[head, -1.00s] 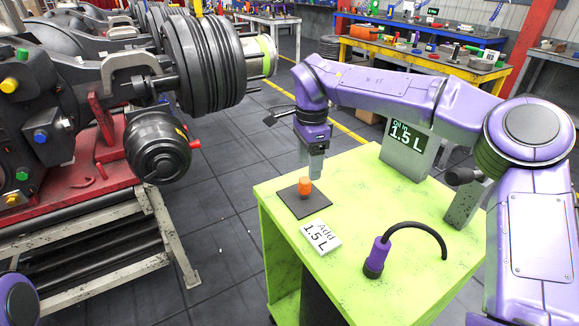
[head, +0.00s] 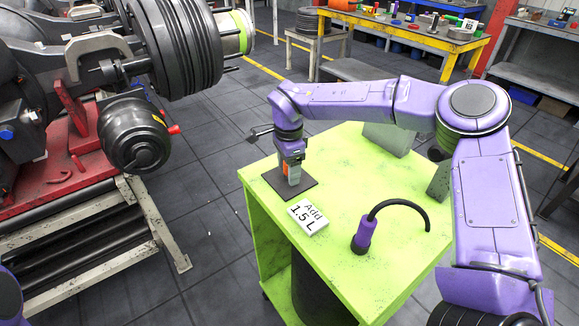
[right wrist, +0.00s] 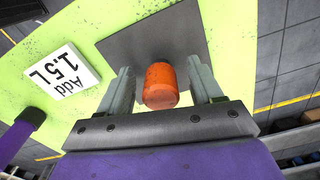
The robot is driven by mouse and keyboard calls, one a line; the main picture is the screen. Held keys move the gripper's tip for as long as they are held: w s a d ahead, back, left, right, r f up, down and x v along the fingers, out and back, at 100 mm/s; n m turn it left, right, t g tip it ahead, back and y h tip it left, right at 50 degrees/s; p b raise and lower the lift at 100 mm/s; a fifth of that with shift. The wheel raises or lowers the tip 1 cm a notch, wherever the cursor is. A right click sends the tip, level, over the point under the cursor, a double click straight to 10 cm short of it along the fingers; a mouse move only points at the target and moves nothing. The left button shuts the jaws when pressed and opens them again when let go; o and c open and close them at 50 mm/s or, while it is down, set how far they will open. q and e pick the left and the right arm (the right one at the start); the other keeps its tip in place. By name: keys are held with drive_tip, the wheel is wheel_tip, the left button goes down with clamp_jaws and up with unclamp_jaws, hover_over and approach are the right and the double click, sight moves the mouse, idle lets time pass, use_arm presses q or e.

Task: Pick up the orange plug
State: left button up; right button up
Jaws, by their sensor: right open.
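The orange plug (right wrist: 160,86) stands on a dark square mat (head: 272,181) on the green cart. In the right wrist view it sits between the two grey fingers of my right gripper (right wrist: 163,88). A gap shows on each side of the plug, so the fingers are open around it and not gripping. In the head view my right gripper (head: 292,176) points down over the mat. It hides most of the plug, and only a sliver of orange (head: 285,169) shows. My left gripper is out of view.
On the green cart top (head: 345,170), a white "Add 1.5 L" card (head: 307,217) lies beside the mat. A purple tool with a curved black hose (head: 363,238) stands to the right. Axle machinery with a black canister (head: 134,136) is left of the cart.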

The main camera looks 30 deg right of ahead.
drive_tip(key=c, duration=1.2)
